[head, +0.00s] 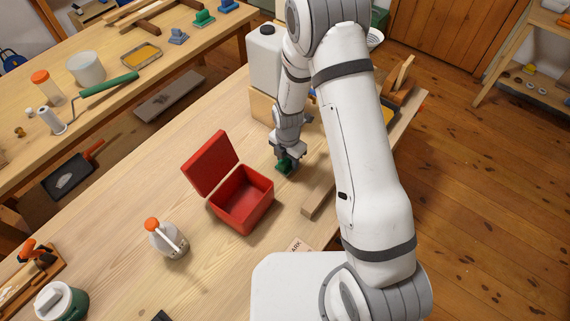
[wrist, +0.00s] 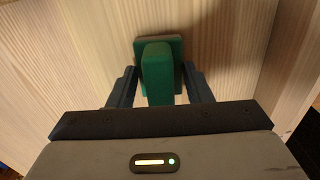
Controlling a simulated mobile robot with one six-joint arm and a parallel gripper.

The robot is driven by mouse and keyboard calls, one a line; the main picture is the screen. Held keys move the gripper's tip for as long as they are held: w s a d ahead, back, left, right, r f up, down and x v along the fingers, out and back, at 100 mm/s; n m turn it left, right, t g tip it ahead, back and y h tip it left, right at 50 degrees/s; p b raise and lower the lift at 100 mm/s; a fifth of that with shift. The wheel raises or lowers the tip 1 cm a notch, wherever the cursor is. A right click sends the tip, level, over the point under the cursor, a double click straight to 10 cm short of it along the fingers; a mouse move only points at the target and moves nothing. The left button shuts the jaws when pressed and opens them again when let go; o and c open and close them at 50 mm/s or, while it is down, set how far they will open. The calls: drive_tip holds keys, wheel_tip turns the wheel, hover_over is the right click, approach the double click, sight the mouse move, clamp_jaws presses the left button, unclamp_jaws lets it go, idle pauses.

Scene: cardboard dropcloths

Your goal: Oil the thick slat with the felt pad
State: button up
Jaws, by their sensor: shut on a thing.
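My gripper (head: 287,160) is shut on a green block with a handle and a wider flat base (head: 284,168), which looks like the felt pad. In the wrist view the green pad (wrist: 158,70) stands between both fingers, base away from me. It is low over the table or touching it; I cannot tell which. A thick pale wooden slat (head: 318,194) lies right of my gripper, partly hidden behind my arm. A board edge, likely the slat (wrist: 290,75), shows at the right of the wrist view. The pad's underside is hidden.
An open red box (head: 242,200) stands left of my gripper, with a white bottle with an orange cap (head: 168,240) nearer. A white canister (head: 264,58) stands behind. Another bench holds more pads (head: 203,18).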

drive_tip(key=c, duration=0.4)
drive_tip(key=shift+r+p, duration=1.75)
drive_tip(key=shift+r, duration=1.75)
